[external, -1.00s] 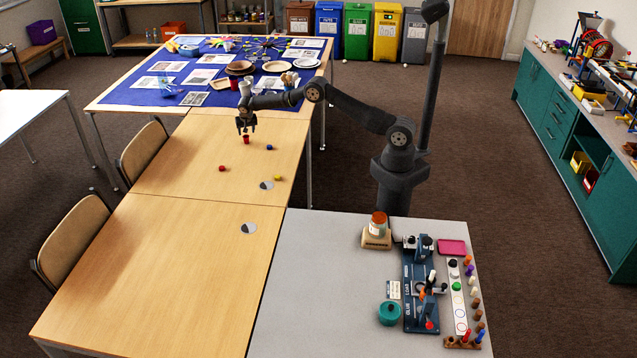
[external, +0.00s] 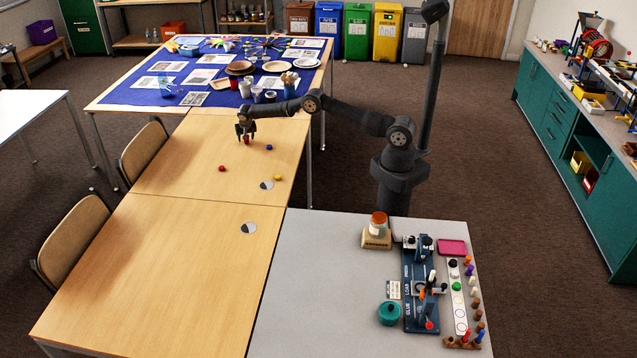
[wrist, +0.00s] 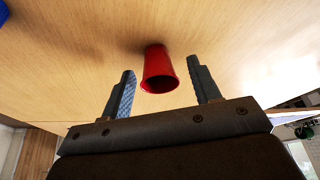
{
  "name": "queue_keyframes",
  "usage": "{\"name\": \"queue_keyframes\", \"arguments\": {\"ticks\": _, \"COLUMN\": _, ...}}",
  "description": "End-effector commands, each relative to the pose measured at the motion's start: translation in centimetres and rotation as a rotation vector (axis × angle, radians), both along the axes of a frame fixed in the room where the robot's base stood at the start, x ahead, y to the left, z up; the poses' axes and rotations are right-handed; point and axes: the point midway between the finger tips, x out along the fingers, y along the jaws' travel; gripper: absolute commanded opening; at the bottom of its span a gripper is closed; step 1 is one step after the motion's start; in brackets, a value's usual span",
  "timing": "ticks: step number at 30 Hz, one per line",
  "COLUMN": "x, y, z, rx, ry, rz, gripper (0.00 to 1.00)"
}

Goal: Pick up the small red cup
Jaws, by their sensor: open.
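The small red cup (wrist: 157,66) stands on the wooden table between my two fingers in the wrist view, with a gap on each side. Its open rim faces the camera. In the external view the red cup (external: 247,141) shows only in small part, low between the fingers. My gripper (external: 245,134) is open and points down over the cup. In the wrist view my gripper (wrist: 165,90) has both fingertips apart, one to each side of the cup, and holds nothing.
A blue piece (external: 269,147) lies just right of my gripper. A red piece (external: 222,169) and a yellow piece (external: 278,177) lie nearer the camera. Two grey-and-white discs (external: 267,185) (external: 248,228) lie on the tables. A blue-covered table (external: 130,90) with plates and cups stands beyond.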

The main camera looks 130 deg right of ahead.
Motion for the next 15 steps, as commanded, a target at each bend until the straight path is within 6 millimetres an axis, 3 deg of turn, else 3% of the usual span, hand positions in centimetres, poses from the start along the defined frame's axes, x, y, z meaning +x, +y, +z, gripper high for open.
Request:
{"name": "queue_keyframes", "arguments": {"ticks": 1, "x": 0.0, "y": 0.0, "z": 0.0, "rx": 0.0, "ry": 0.0, "rz": 0.0, "gripper": 0.51}}
{"name": "queue_keyframes", "arguments": {"ticks": 7, "x": 0.01, "y": 0.02, "z": 0.01, "rx": 0.0, "ry": 0.0, "rz": 0.0, "gripper": 0.11}}
{"name": "queue_keyframes", "arguments": {"ticks": 15, "x": 0.01, "y": 0.02, "z": 0.02, "rx": 0.0, "ry": 0.0, "rz": 0.0, "gripper": 0.09}}
